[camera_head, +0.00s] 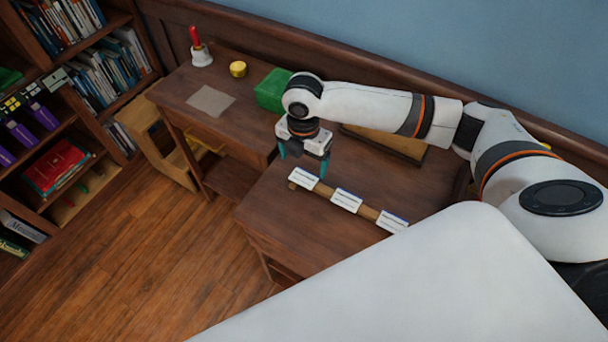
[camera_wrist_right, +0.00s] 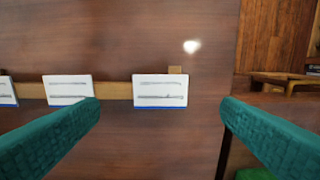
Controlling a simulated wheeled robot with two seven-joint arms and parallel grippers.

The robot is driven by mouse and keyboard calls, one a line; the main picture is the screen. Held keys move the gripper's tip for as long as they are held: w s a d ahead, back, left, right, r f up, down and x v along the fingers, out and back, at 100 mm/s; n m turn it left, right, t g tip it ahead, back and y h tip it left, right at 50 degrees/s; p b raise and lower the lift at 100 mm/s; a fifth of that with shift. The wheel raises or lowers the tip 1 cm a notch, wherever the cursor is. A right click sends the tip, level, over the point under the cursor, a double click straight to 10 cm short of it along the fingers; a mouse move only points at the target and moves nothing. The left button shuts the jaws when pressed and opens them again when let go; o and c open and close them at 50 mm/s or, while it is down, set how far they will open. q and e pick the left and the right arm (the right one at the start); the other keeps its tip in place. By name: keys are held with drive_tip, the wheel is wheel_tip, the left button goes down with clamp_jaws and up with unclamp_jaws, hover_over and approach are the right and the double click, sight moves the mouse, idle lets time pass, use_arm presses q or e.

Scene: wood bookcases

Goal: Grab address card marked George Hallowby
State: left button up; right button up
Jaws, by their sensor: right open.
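Three white cards stand in a row on a wooden strip (camera_head: 325,190) on the near desk. The end card (camera_head: 303,178), the middle card (camera_head: 347,200) and the third card (camera_head: 391,222) all show in the head view. Their writing is too small to read, so I cannot tell which one names George Hallowby. My right gripper (camera_head: 304,165) is open and empty, its teal fingers above and just behind the end card. In the right wrist view the end card (camera_wrist_right: 160,91) lies between the two fingers, seemingly untouched. My left gripper is out of view.
A green box (camera_head: 272,90), a yellow round object (camera_head: 238,69), a red-handled bell (camera_head: 201,55) and a paper sheet (camera_head: 210,101) sit on the far desk. A flat brown item (camera_head: 385,145) lies behind my right arm. Bookcases stand at left.

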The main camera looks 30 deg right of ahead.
sight(304, 178)
wheel_tip(304, 178, down, 6)
drive_tip(key=shift+d+r+p, duration=0.1)
drive_tip(key=shift+r+p, duration=0.05)
drive_tip(key=shift+p, duration=0.4)
drive_tip(key=shift+c, duration=0.4)
drive_tip(key=c, duration=1)
drive_tip(key=shift+o, duration=0.2)
